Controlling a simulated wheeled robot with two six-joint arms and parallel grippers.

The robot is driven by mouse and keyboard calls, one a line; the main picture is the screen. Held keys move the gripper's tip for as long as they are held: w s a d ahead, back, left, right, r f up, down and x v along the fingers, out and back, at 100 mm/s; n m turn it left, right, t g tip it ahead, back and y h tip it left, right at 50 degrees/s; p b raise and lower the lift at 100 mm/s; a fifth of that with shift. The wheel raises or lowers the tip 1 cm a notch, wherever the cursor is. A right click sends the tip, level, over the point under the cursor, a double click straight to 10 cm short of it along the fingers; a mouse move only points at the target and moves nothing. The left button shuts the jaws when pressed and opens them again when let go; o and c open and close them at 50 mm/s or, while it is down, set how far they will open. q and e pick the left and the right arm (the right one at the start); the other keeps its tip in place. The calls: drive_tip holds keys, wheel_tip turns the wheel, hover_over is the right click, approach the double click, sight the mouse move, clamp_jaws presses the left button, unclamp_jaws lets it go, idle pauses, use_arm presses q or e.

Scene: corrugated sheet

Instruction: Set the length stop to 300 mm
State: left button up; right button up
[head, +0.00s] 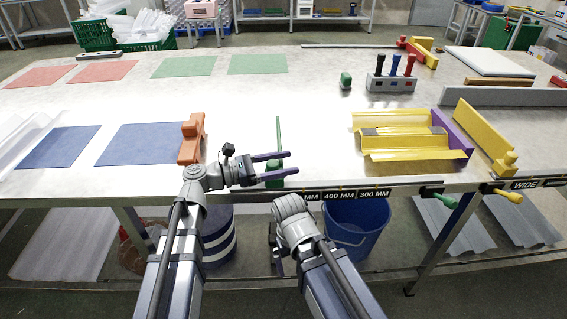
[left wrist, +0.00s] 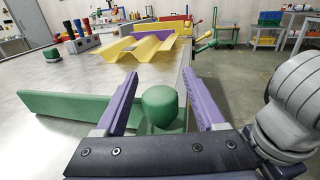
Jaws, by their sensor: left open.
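The green length stop (head: 278,132) stands at the table's front edge, left of the 400 MM label (head: 339,195) and the 300 MM label (head: 374,193). The label nearest the stop is partly hidden by my right arm; only "MM" shows. My left gripper (head: 287,164) is open at the stop. In the left wrist view, the stop's rounded green knob (left wrist: 160,106) is between the two purple fingers, with a gap on each side. The stop's flat green plate (left wrist: 75,118) extends to the left there. My right gripper (head: 277,262) hangs below the table edge, mostly hidden by its own arm.
A yellow corrugated sheet (head: 410,152) lies against a purple block (head: 452,132) to the right. An orange block (head: 191,140) is left of my left gripper. A green-handled lever (head: 445,200) sticks out at the front edge. A blue bucket (head: 357,222) stands below.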

use_arm(q)
clamp_jaws()
idle(0.5)
idle(0.8)
